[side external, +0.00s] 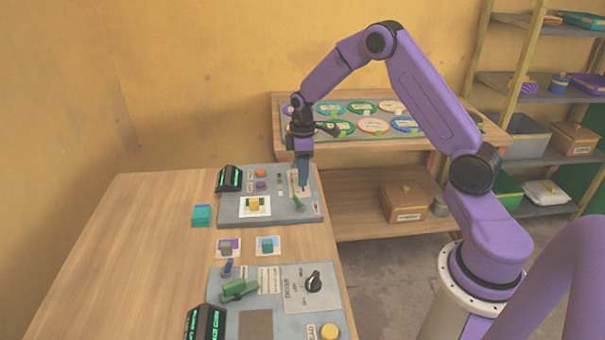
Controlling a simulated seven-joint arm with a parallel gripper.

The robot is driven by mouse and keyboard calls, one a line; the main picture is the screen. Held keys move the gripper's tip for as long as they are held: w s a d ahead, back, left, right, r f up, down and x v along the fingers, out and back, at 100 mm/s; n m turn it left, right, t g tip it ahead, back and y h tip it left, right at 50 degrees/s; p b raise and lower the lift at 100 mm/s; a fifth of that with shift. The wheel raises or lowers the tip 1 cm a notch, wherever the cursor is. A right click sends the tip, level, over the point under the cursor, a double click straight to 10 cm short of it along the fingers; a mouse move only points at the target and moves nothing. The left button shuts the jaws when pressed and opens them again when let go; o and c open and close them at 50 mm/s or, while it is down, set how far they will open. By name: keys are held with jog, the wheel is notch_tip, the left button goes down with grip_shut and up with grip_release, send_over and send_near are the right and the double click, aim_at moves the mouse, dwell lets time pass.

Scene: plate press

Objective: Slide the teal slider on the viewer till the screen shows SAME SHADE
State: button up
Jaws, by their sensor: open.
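The viewer is probably the grey panel (268,214) at the far end of the table, but I cannot be sure. Its dark screen (229,178) at the back left shows green text too small to read. My gripper (304,186) points down over the panel's right part, above a pale labelled plate. It is open. The teal slider cannot be told apart clearly; blue-teal colour shows at my fingertips, and I cannot tell whether it is finger or slider, or whether they touch. A green lever (297,202) stands just in front of the gripper.
The panel also carries an orange button (261,173), a purple button (261,185) and a yellow block (254,204) on a white card. A teal block (201,215) lies left of it. A second panel (238,272) with a black knob (313,281) is nearer. The table's left is clear.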

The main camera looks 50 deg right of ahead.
jog(key=shift+f, duration=1.3)
jog(key=shift+c, duration=0.3)
grip_shut()
jog(key=shift+w+d, duration=1.05)
jog(key=shift+w, duration=0.1)
jog(key=shift+o, duration=0.3)
grip_release()
jog(key=shift+r, duration=0.1)
notch_tip(320, 180, up, 17)
jog(key=shift+r, duration=0.15)
